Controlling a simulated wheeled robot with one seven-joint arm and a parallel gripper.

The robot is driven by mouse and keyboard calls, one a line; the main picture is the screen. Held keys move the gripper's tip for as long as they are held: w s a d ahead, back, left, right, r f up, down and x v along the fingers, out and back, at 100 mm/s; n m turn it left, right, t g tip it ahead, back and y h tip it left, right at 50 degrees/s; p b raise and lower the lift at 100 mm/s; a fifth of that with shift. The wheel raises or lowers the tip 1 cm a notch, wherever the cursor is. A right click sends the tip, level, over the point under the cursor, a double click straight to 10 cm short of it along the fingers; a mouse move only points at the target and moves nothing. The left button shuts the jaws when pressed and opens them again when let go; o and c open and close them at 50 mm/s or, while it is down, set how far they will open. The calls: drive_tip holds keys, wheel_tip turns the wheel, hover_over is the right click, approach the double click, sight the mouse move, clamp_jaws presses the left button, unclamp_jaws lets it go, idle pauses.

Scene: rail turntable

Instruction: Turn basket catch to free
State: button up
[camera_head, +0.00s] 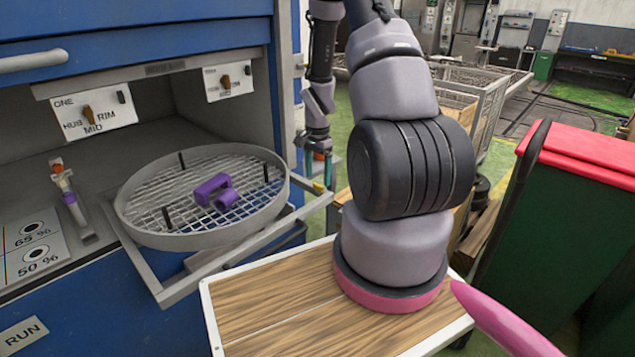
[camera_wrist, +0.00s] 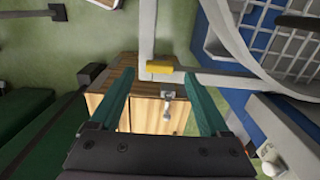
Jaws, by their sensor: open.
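A round grey mesh basket (camera_head: 145,232) sits on a pulled-out grey frame (camera_head: 172,293) at the front of a blue machine. A small yellow piece (camera_head: 318,187), which looks like the basket catch, is at the frame's right corner. It also shows in the wrist view (camera_wrist: 160,68), lying across a grey bar. My gripper (camera_head: 313,160) is open and empty, with teal fingers pointing down near that corner. In the wrist view my gripper (camera_wrist: 162,71) has the yellow piece between its fingertips in the picture. I cannot tell the height gap. No catch marking is readable.
A purple part (camera_head: 215,192) lies in the basket. Dial plates (camera_head: 93,112) and a purple-and-orange lever (camera_head: 70,195) are on the machine. A wooden-topped surface (camera_head: 270,310) is in front. A green bin with a red lid (camera_head: 590,155) stands right.

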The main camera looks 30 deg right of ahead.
sight(318, 185)
drive_tip(key=shift+f, duration=1.5)
clamp_jaws()
